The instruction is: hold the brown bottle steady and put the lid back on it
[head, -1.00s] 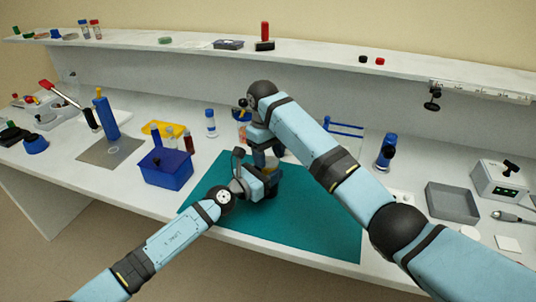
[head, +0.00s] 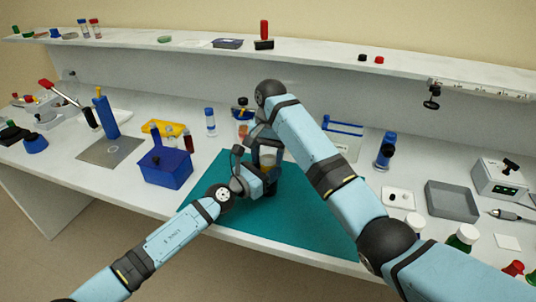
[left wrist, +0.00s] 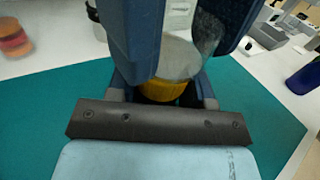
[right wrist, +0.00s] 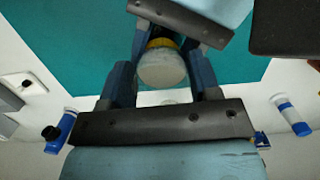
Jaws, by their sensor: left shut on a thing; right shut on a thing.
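My left gripper (head: 268,178) is low over the teal mat (head: 315,220), shut on the brown bottle. The bottle shows only as a yellow-amber band (left wrist: 163,91) between its fingers in the left wrist view, and also in the right wrist view (right wrist: 162,43). My right gripper (head: 264,148) is just above, shut on the pale round lid (right wrist: 162,70). The lid lines up with the bottle and is at or very near its top. I cannot tell whether it is seated, because the fingers hide the joint.
A blue box (head: 166,168) stands left of the mat. A blue-capped vial (head: 210,122) and a blue bottle (head: 386,151) stand behind. The mat's front is clear.

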